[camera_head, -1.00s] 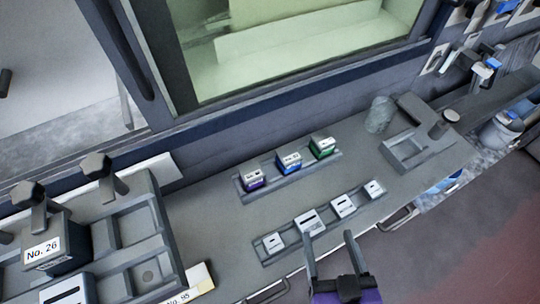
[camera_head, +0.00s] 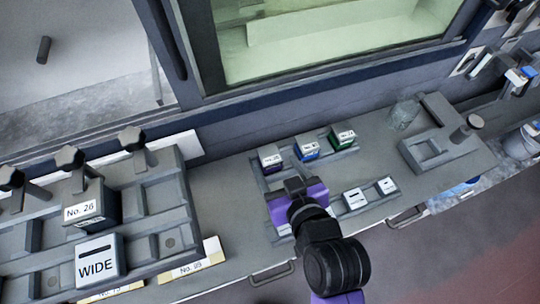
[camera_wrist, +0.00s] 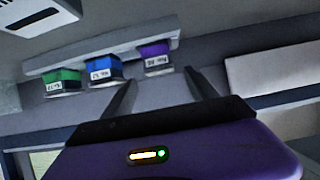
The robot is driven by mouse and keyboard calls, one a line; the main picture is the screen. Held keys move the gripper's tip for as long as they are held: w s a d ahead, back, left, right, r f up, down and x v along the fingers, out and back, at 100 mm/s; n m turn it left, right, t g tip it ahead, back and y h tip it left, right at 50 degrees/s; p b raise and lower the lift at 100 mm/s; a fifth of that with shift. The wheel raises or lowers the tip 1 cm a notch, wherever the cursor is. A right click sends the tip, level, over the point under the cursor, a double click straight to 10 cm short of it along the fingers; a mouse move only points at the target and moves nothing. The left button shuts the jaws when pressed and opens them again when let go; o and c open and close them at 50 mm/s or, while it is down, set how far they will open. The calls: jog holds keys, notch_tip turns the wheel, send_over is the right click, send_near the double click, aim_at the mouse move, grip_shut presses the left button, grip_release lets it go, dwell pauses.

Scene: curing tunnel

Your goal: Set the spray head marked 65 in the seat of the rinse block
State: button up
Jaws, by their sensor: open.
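Three small heads stand in a rack on the bench: a purple-banded one (camera_head: 270,158), a blue one (camera_head: 306,148) and a green one (camera_head: 342,137). Their labels are too small to read surely. The purple one also shows in the wrist view (camera_wrist: 155,58), ahead of my gripper (camera_wrist: 160,75) and roughly between its fingers. My gripper is open and empty, apart from the heads. In the head view it hangs (camera_head: 295,185) over the near side of that rack. A grey block (camera_head: 148,205) with several seats and knobs is at left; I cannot tell whether it is the rinse block.
The left block holds a No. 26 piece (camera_head: 84,212) and a WIDE piece (camera_head: 97,262). A front rack holds white-labelled pieces (camera_head: 355,198), partly hidden by my arm. A grey fixture (camera_head: 425,150) and a glass jar (camera_head: 404,113) stand at right. A window wall runs behind.

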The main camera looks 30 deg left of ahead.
aim_at(271, 158)
jog(key=shift+b+x, duration=0.55)
jog(key=shift+x, duration=1.85)
jog(key=shift+c, duration=0.2)
grip_shut()
notch_tip(271, 158, up, 6)
jog(key=p, duration=0.5)
jog(key=shift+r+p, duration=0.2)
jog(key=shift+p, duration=0.15)
jog(key=shift+f, duration=0.15)
